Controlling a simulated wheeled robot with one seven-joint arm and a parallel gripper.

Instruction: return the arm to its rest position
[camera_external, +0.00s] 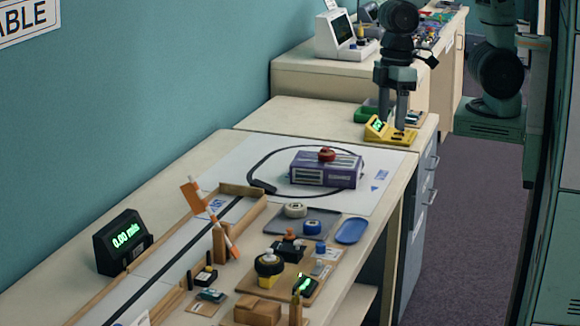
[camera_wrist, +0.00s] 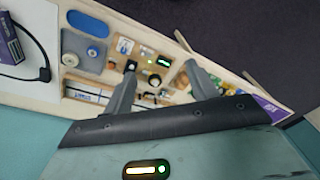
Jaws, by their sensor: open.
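My gripper (camera_external: 394,122) hangs at the back of the bench in the external view, fingers pointing down. Its fingertips overlap a yellow device with a green display (camera_external: 376,126) there; I cannot tell the gap between them. In the wrist view, the two grey fingers of my gripper (camera_wrist: 161,66) stand well apart with nothing held between them. The small bench items seen between them look farther away. My arm rises out of the top of the external view.
The bench carries a purple box (camera_external: 325,172) with a red knob, a grey tray (camera_external: 318,219), a blue dish (camera_external: 351,231), a wooden-edged track and a black display (camera_external: 122,242). A green tray (camera_external: 366,112) and a white monitor (camera_external: 340,34) stand farther back. Floor (camera_external: 455,210) is clear at right.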

